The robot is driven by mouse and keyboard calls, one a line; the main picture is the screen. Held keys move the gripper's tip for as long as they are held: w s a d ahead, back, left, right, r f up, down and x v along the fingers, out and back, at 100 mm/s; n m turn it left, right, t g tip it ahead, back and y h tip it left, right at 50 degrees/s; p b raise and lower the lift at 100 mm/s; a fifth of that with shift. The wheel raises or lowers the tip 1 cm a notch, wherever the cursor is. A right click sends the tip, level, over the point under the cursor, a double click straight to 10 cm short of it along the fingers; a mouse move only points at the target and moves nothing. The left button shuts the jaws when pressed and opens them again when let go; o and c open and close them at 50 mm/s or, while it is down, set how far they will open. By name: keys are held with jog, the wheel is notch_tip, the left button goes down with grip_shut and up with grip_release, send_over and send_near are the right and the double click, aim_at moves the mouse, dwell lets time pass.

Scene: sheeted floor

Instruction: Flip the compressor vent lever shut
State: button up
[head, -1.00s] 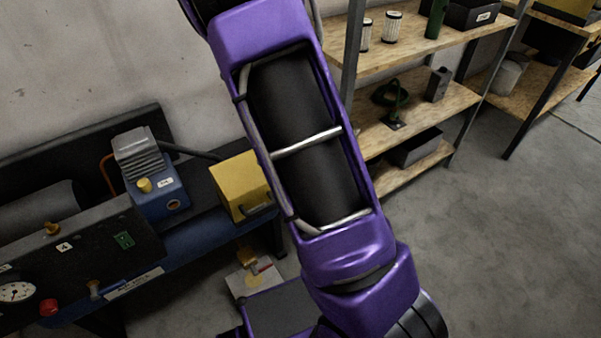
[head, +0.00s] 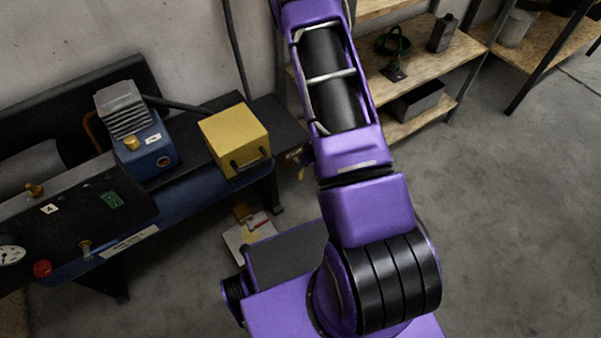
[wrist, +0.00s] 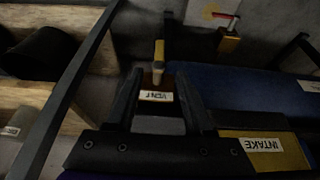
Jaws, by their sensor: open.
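The vent lever (wrist: 158,52) is a small pale handle with a brass-coloured end in the wrist view. It stands just beyond the fingertips, above a white VENT label (wrist: 157,96). My gripper (wrist: 158,78) is open, its two dark fingers on either side of the label. I cannot tell whether a finger touches the lever. In the head view a small brass fitting (head: 298,157) shows beside my arm, right of the yellow box; my gripper is hidden there.
The yellow box (head: 235,140) sits on the dark bench, and its INTAKE label (wrist: 262,145) shows close right of my gripper. A blue pump (head: 145,150) and a gauge panel (head: 75,225) stand left. Wooden shelves (head: 430,65) are behind my arm. The right floor is clear.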

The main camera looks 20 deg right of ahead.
aim_at(300, 179)
jog(key=b+x, duration=0.1)
jog(key=x, duration=0.9)
jog(key=shift+f+b, duration=0.1)
jog(key=shift+b, duration=0.25)
grip_shut()
dwell(0.8)
